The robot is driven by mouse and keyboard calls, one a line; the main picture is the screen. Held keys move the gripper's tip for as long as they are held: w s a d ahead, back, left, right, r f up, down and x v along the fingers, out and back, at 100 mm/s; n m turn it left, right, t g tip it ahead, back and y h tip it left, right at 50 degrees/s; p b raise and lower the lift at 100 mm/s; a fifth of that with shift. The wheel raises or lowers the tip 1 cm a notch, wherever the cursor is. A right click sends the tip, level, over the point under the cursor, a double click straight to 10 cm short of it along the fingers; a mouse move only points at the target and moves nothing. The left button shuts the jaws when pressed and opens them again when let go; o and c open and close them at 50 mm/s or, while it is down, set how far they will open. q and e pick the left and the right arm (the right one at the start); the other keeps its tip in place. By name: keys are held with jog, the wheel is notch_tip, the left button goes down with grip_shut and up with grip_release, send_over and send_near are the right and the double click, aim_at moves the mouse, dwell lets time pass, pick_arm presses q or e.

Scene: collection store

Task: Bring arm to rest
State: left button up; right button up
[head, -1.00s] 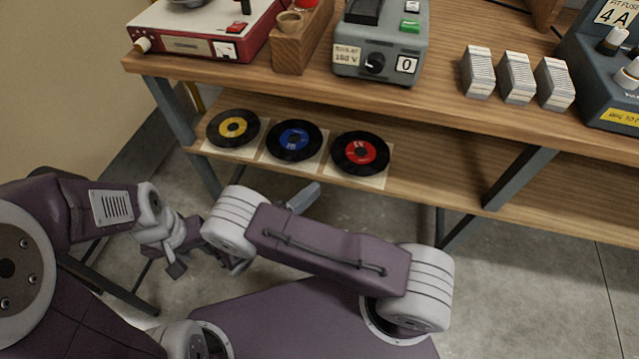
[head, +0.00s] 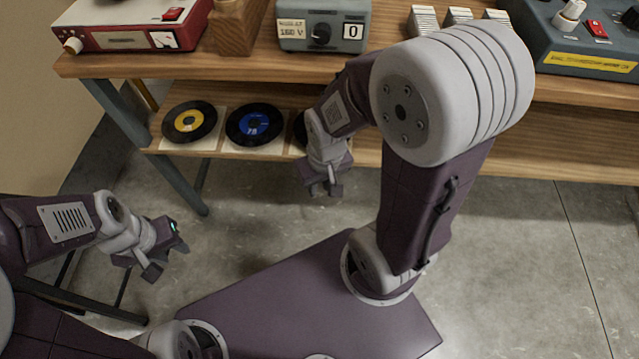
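My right arm stands raised in the middle, its big grey joint in front of part of the table. My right gripper (head: 323,191) points down just in front of the lower shelf. Its fingertips look slightly apart, with nothing between them. My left gripper (head: 168,258) is low at the left, above the floor and apart from the table. Its fingers are spread and empty. The yellow-label record (head: 189,122) and the blue-label record (head: 255,125) lie on the lower shelf. A third record (head: 300,128) is mostly hidden behind my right arm.
The wooden table (head: 225,66) carries a red-and-white device (head: 120,38), a grey control box (head: 322,28), white card stacks (head: 424,20) and a dark instrument (head: 590,55). Its lower shelf (head: 355,155) juts out near my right gripper. The concrete floor (head: 520,260) at right is clear.

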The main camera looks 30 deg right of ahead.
jog(key=shift+r, duration=0.1)
notch_tip(320, 180, up, 30)
jog(key=p, duration=2.9)
jog(key=shift+f+p, duration=0.25)
jog(key=shift+p, duration=0.1)
